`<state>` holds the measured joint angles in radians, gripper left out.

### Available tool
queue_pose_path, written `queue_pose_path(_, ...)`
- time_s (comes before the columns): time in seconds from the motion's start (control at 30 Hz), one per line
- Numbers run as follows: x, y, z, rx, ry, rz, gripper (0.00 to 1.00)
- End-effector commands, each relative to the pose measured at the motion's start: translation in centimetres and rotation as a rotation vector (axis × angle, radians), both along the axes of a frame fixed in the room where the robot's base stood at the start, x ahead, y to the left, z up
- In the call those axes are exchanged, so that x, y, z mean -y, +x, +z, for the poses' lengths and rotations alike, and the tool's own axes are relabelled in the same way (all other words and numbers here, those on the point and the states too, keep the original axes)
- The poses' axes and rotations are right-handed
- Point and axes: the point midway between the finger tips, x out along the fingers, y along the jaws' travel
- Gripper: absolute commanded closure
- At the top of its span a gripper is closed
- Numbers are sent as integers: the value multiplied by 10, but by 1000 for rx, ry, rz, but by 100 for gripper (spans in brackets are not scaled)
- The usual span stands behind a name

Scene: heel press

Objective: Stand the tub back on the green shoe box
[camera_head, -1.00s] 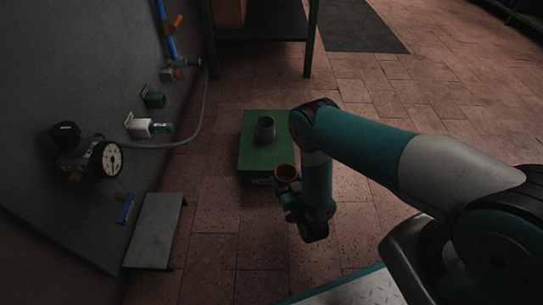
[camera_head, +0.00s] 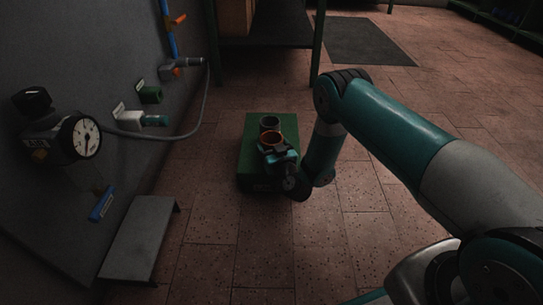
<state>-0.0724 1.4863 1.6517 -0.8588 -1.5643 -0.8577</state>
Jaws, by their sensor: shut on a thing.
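The green shoe box (camera_head: 253,163) lies on the tiled floor in the middle of the head view. My gripper (camera_head: 274,147) is shut on a second tub with an orange-brown rim (camera_head: 275,137), held upright over the near right part of the box. Whether the held tub's bottom touches the box lid is hidden by my gripper.
A wall panel with a pressure gauge (camera_head: 80,138), valves and a grey hose (camera_head: 190,129) is at the left. A low grey step (camera_head: 139,238) stands beside it. A green-legged bench (camera_head: 265,33) is behind the box. Floor to the right is clear.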

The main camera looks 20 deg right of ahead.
Motion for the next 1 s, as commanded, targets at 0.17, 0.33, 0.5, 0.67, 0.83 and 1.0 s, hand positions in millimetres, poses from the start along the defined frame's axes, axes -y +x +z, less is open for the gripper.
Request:
queue_pose_path(0.17, 0, 1, -7, 2, -2, 2, 55)
queue_pose_path(0.33, 0, 1, -5, 1, -2, 1, 55)
queue_pose_path(0.5, 0, 1, -7, 1, -1, 1, 55)
queue_pose_path(0.67, 0, 1, -8, 1, -1, 1, 8)
queue_pose_path(0.83, 0, 1, -8, 1, -1, 1, 1)
queue_pose_path(1.0, 0, 1, -6, 1, -1, 1, 1)
